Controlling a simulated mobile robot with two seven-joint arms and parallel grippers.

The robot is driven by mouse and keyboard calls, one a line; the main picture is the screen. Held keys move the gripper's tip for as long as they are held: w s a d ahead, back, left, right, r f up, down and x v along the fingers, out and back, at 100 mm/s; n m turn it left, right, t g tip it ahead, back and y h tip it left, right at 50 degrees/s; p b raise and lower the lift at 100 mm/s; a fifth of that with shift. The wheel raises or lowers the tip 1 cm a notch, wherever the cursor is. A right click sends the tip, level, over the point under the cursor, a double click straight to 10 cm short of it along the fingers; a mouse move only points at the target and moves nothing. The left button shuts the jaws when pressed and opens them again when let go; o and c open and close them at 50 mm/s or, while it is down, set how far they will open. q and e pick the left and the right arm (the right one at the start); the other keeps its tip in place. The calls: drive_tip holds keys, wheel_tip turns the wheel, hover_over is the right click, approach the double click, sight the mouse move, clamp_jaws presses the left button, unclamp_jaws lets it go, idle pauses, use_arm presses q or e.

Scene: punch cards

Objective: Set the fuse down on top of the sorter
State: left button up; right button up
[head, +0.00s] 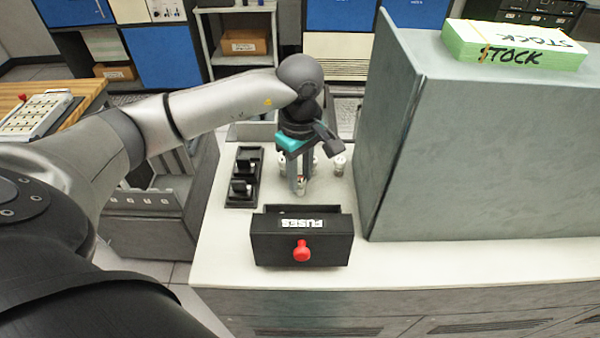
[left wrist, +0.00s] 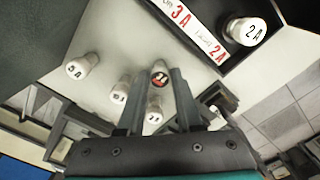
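Several white fuses stand on the white top (head: 225,235). One (head: 339,165) is near the grey cabinet; its cap reads 5A in the left wrist view (left wrist: 76,67). My left gripper (head: 299,180) points down among the others. In the left wrist view its two fingers (left wrist: 158,88) are apart, on either side of a red-marked fuse (left wrist: 160,75). I see a gap beside this fuse and no clear grip. Other fuses (left wrist: 121,92) stand close by. No label shows which machine is the sorter. My right gripper is not in view.
A black FUSES box (head: 267,243) with a red knob stands in front; a 2A fuse (left wrist: 246,31) is at it. A black two-post holder (head: 242,190) lies left. The tall grey cabinet (head: 470,150) blocks the right, with a green-edged STOCK block (head: 515,45) on top.

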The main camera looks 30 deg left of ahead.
sight(300, 178)
use_arm(q)
drive_tip(key=o, duration=0.4)
drive_tip(key=shift+c, duration=0.2)
drive_tip(key=shift+r, duration=0.1)
wheel_tip(300, 178, up, 12)
drive_tip(key=shift+r, duration=0.1)
